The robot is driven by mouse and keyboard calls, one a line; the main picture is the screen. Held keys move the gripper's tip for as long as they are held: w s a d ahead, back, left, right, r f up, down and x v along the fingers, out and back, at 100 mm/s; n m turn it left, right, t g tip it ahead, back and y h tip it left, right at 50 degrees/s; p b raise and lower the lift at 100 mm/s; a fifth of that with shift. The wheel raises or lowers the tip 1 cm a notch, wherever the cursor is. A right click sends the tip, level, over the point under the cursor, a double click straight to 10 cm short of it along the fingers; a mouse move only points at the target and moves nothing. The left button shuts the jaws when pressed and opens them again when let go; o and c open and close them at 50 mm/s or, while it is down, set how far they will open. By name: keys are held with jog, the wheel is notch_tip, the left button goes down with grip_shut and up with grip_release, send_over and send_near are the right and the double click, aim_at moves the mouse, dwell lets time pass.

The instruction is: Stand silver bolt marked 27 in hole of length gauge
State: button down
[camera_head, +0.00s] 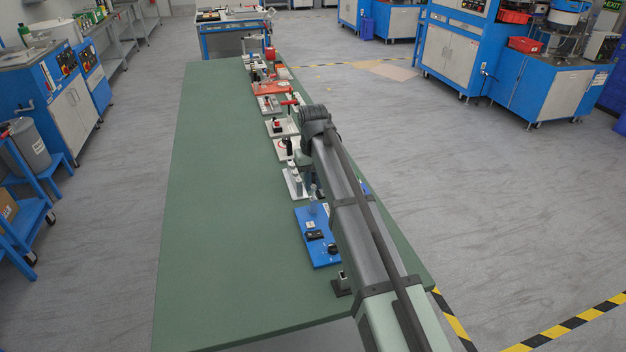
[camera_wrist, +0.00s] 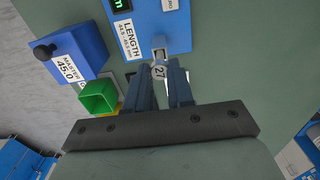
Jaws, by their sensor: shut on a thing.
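In the wrist view my gripper (camera_wrist: 163,75) is shut on the silver bolt marked 27 (camera_wrist: 159,72). Its round face with the number shows between the two dark fingertips, and the rest of the bolt is hidden below it. The length gauge (camera_wrist: 178,32) is a blue block with a LENGTH label and a lit green display. A small grey metal piece (camera_wrist: 159,43) stands at its near edge, just beyond the bolt. The hole is not clear, and I cannot tell whether the bolt touches the gauge. My gripper and the bolt cannot be made out in the head view.
Left of the gauge in the wrist view are a blue block labelled MASTER 45.0 (camera_wrist: 78,43) with a black knob and an open green bin (camera_wrist: 97,97). In the head view, stations line the right side of the green table (camera_head: 215,220). Its left side is clear.

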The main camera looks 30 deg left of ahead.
aim_at(314, 186)
jog(key=shift+f, duration=0.95)
jog(key=c, duration=0.5)
grip_release()
jog(key=shift+r, duration=0.1)
jog(key=shift+r, duration=3.95)
jog(key=shift+w, duration=0.1)
